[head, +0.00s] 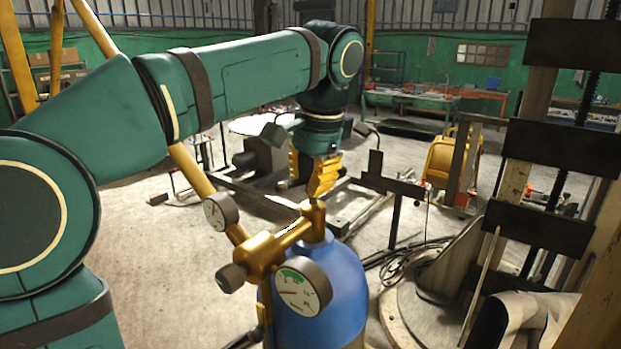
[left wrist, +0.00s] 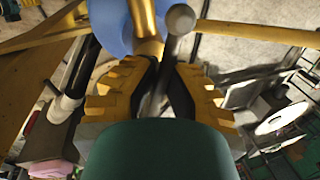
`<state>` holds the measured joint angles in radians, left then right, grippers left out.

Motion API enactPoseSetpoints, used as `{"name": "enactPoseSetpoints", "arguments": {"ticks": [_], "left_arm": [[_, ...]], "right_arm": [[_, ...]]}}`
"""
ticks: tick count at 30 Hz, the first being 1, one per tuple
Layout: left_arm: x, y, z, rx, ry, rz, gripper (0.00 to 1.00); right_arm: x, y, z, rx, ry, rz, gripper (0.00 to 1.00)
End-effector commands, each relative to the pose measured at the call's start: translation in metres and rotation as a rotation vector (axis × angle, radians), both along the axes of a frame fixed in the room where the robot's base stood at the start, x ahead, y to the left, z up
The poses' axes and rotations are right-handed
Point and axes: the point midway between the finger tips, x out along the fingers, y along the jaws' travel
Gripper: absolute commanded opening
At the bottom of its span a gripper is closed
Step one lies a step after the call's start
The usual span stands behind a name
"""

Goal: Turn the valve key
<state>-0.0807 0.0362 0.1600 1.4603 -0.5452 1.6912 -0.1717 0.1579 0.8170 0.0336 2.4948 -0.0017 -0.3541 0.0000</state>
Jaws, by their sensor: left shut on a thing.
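A blue gas cylinder (head: 345,290) stands upright in the lower middle of the head view, with a brass valve and regulator (head: 275,250) on top. My left gripper (head: 322,192) points down with its yellow fingers at the top of the valve. In the left wrist view the fingers (left wrist: 158,95) stand on both sides of a grey bar with a rounded end, which looks like the valve key (left wrist: 172,50). The gripper is shut on it. In the head view the fingers mostly hide the key. My right gripper is not in view.
Two gauges, a large one (head: 299,287) and a smaller one (head: 221,211), stick out from the regulator close to my gripper. A column with dark plates (head: 560,147) rises at the right. A yellow reel (head: 441,163) and a workbench (head: 430,100) stand farther back.

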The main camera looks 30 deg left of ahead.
Motion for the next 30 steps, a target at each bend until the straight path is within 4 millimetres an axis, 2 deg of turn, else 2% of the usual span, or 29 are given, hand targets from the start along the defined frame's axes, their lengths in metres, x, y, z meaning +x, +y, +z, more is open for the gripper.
{"name": "enactPoseSetpoints", "arguments": {"ticks": [12, 30], "left_arm": [[-0.0004, -0.0004, -0.0013, 0.002, 0.003, 0.226, 0.0], [-0.0006, -0.0005, -0.0015, 0.001, 0.004, 0.271, 0.0]], "right_arm": [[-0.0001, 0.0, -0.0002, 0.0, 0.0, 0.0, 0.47], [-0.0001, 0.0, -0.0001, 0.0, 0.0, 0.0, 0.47]]}}
